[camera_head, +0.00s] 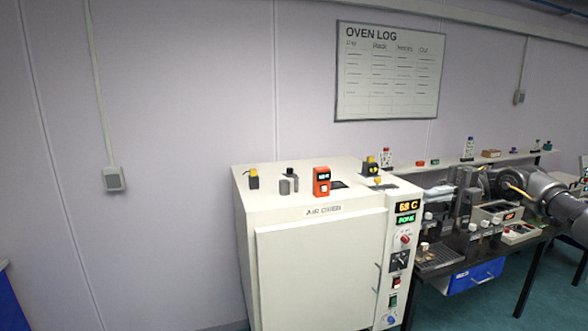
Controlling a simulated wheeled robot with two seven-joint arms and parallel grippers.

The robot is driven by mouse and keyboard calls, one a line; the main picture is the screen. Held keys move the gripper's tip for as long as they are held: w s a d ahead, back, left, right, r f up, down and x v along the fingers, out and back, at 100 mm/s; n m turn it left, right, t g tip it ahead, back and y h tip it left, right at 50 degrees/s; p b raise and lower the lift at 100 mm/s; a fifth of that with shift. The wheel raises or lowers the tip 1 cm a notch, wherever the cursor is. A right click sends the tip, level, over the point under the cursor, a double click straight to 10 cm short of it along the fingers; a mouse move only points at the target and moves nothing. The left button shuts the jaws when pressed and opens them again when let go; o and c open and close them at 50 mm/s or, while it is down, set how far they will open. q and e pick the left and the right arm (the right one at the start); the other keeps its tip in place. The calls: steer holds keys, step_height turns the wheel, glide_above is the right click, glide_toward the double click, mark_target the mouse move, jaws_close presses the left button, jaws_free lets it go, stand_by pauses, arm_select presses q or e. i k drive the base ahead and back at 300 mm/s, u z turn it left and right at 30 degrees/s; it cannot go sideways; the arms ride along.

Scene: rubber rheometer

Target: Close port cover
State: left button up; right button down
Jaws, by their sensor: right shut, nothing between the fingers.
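The white air oven (318,262) stands in the middle with its front door shut. Its top carries a dark flat patch (338,185) and a small yellow-topped piece (377,181); I cannot tell which part, if any, is the port cover. My right gripper (484,183) is at the right, over the bench equipment and apart from the oven. It looks small and partly merged with the machines behind it, and it is shut with nothing held. My left gripper is not in view.
An orange device (321,181), grey cylinders (289,184) and a black-and-yellow item (254,180) stand on the oven top. A dark bench (449,262) with instruments and a blue bin (474,276) is at the right.

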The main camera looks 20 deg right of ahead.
mark_target(289, 173)
steer(key=z, duration=0.05)
steer(key=i, duration=1.95)
